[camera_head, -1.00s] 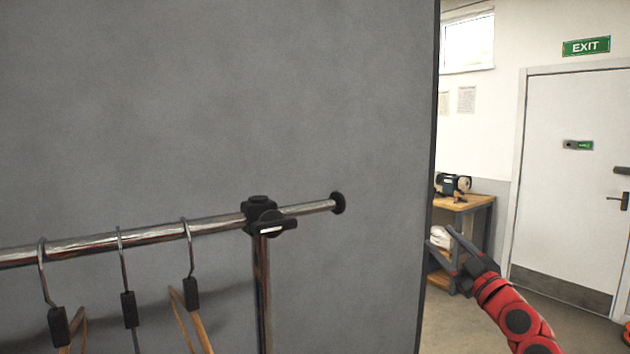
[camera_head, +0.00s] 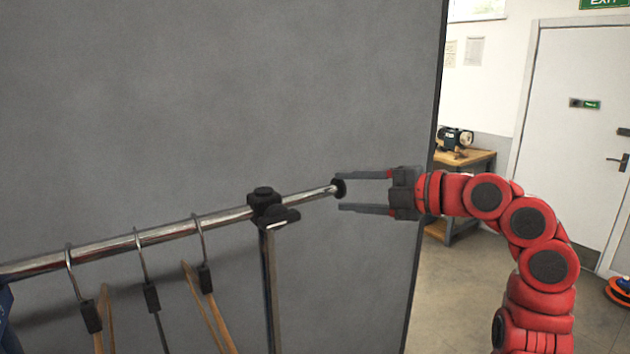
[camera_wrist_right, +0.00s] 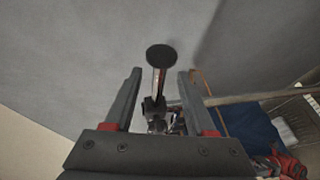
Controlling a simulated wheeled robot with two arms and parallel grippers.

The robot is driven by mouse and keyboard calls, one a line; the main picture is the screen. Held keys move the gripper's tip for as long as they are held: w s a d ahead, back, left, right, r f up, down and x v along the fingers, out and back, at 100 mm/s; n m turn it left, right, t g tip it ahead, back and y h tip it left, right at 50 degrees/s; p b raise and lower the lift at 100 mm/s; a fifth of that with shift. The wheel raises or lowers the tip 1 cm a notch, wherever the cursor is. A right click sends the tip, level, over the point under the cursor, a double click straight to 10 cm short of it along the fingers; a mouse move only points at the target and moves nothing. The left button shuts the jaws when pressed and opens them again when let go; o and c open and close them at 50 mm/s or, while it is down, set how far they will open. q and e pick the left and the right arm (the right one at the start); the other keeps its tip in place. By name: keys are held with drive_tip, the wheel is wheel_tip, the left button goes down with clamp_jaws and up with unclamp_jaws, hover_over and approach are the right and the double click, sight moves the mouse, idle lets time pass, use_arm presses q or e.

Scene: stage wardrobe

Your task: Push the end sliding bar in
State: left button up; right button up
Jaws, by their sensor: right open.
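The end sliding bar (camera_head: 305,196) is a thin chrome rod with a round black end cap (camera_head: 339,188). It sticks out to the right of the black clamp (camera_head: 266,205) on the clothes rail. My right gripper (camera_head: 340,191) is open, with one finger above and one below the cap in the head view. The fingertips are level with the cap; I cannot tell whether they touch it. In the right wrist view the cap (camera_wrist_right: 161,56) faces the camera, beyond and between the open fingers, with nothing held. My left gripper is not in view.
Several hangers (camera_head: 150,292) hang on the main rail (camera_head: 120,243) at left. A grey panel (camera_head: 230,90) stands behind the rail. A wooden workbench (camera_head: 470,160) and a white door (camera_head: 577,110) are at the right. Open floor lies at lower right.

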sight(315, 190)
drive_tip(key=p+x, duration=0.2)
drive_tip(key=x, duration=0.5)
drive_tip(key=shift+w+a+f, duration=0.1)
drive_tip(key=shift+w+a, duration=0.2)
clamp_jaws()
idle(1.0)
